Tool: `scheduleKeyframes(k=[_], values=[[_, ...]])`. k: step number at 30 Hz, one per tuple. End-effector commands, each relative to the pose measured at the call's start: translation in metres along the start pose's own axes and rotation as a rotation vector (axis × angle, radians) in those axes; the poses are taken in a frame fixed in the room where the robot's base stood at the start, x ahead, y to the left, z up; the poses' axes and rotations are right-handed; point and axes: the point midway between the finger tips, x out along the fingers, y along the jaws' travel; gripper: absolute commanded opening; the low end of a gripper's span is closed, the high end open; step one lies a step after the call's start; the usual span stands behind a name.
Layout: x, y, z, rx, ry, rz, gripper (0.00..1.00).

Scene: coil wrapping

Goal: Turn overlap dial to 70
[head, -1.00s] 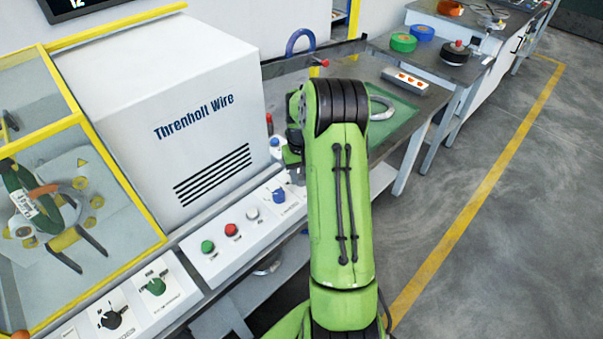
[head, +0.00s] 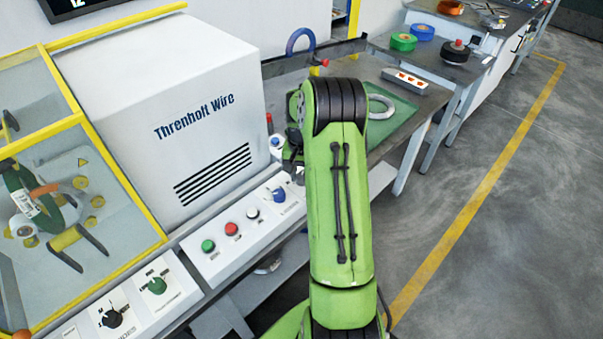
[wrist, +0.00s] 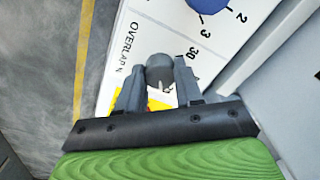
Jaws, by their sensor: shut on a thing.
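In the wrist view the grey overlap dial (wrist: 160,68) sits on a white panel beside the printed word OVERLAP, partly cut short. A printed 30 is close to its right side. My gripper (wrist: 160,86) is shut on this dial, with one dark grey finger on each side. The fingers and a yellow patch below hide part of the scale, and I cannot read the dial's setting or see a 70. In the head view my green arm hides the dial and most of the gripper.
A blue knob (wrist: 207,3) with numbers 2 and 3 is close by; it also shows in the head view (head: 279,195). Green (head: 208,246), red (head: 231,229) and white (head: 252,212) buttons line the panel. The large white machine housing (head: 165,110) stands behind.

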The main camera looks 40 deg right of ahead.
Motion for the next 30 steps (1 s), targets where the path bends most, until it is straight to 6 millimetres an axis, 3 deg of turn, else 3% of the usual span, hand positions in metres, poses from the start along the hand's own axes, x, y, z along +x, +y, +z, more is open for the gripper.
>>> scheduleKeyframes(k=[7,8,12,22,26,30], values=[[-0.001,0.0,-0.001,0.002,0.004,-0.001,0.05],[-0.001,0.0,-0.001,0.002,0.004,-0.001,0.4],[-0.001,0.0,-0.001,0.001,0.002,0.0,0.61],[-0.006,0.0,-0.001,0.0,0.003,0.0,0.61],[-0.034,0.0,-0.001,0.0,0.006,-0.001,0.61],[-0.075,0.0,-0.001,0.0,0.007,-0.002,0.61]])
